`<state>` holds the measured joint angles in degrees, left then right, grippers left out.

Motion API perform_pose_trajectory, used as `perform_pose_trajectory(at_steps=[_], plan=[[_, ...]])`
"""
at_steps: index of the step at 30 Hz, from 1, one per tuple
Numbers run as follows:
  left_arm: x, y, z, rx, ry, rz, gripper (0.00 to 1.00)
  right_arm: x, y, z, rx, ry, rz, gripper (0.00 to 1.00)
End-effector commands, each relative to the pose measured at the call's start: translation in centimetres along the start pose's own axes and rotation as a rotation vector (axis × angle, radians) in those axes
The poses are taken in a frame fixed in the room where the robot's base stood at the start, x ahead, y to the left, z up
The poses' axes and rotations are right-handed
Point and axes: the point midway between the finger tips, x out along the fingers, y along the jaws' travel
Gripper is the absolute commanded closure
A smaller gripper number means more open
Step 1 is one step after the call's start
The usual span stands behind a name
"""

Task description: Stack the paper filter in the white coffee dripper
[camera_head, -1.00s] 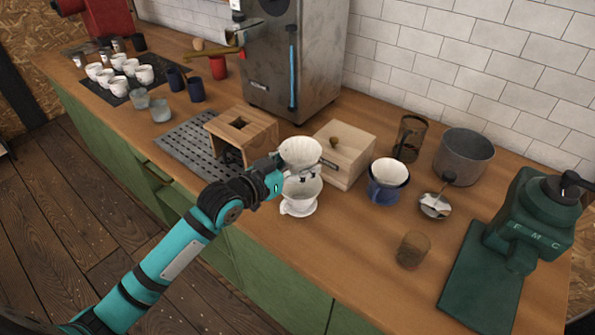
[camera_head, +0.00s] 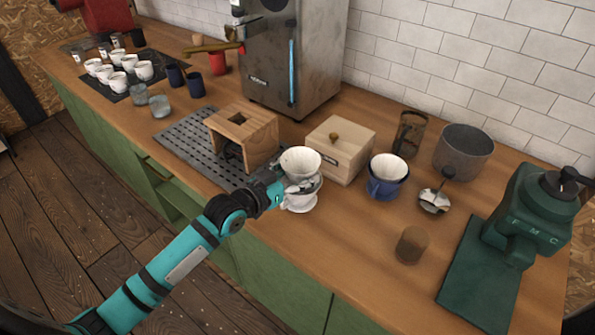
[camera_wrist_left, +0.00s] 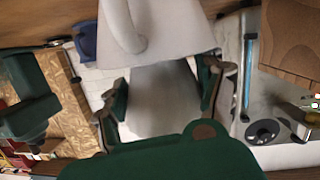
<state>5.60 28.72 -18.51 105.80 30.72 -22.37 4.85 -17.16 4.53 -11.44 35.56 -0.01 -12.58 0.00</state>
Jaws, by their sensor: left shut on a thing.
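The white paper filter (camera_head: 300,160) is a ribbed cone with its wide opening up. My left gripper (camera_head: 298,185) is shut on its side; the wrist view shows both fingers (camera_wrist_left: 165,92) around the filter (camera_wrist_left: 165,125). The white coffee dripper (camera_head: 302,206) stands on the counter directly below, its upper part mostly hidden by the gripper and filter. In the wrist view the dripper (camera_wrist_left: 165,25), with its handle, covers the filter's narrow end, so the filter's lower part appears inside it. I cannot tell whether they touch. My right gripper is not in view.
A wooden drawer box (camera_head: 340,150) stands close behind the dripper, and a wooden stand (camera_head: 244,138) to its left.

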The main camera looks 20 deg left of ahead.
Motion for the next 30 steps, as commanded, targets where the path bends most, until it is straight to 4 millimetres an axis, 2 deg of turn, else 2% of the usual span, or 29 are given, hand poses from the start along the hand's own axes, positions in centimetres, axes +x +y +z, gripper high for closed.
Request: perform_pose_trajectory(at_steps=[2, 3, 8, 9, 17, 21, 23, 30], plan=[[0.0, 0.0, 0.1, 0.0, 0.0, 0.0, 0.38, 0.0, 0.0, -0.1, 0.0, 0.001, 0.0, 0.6], [0.0, 0.0, 0.1, 0.0, -0.001, 0.0, 0.27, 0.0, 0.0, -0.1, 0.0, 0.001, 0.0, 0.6], [0.0, 0.0, 0.1, 0.0, -0.001, 0.0, 0.06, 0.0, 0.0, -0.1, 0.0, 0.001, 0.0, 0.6], [0.0, 0.0, 0.1, 0.0, -0.001, 0.0, 0.05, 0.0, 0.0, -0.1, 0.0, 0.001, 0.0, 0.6], [0.0, 0.0, -0.1, 0.0, -0.001, -0.001, 0.05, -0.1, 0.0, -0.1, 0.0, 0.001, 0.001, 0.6], [-0.3, 0.1, -1.4, 0.0, 0.0, -0.001, 0.05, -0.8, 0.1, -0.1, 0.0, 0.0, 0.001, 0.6], [-1.3, 0.1, -0.8, 0.001, -0.004, -0.001, 0.05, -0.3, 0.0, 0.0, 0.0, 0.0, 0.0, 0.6], [-6.8, 0.2, -0.8, 0.003, -0.005, 0.001, 0.05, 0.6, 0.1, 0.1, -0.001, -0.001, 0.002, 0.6]])
